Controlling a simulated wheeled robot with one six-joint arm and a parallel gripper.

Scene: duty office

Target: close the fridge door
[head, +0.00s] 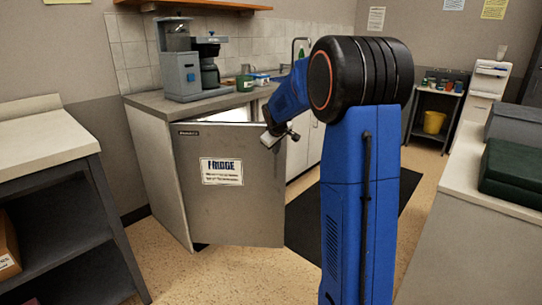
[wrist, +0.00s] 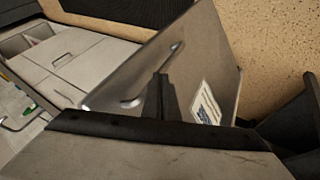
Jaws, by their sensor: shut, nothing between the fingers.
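The fridge door (head: 235,215) is a grey metal panel with a white FRIDGE sign (head: 221,171). It stands open, its left edge near the cabinet's front corner and its right edge swung out into the room. My gripper (head: 272,138) is at the door's upper right, by its top corner. In the wrist view the door (wrist: 205,60) lies beyond my gripper (wrist: 162,82), with its bar handle (wrist: 155,75) beside the fingers. The fingers are shut and empty. I cannot tell whether they touch the door.
A coffee machine (head: 182,68) stands on the counter (head: 150,99) above the fridge. A dark mat (head: 301,222) lies on the floor right of the door. A shelf unit (head: 60,190) stands at left and a grey counter (head: 470,240) at right. Floor in front of the door is clear.

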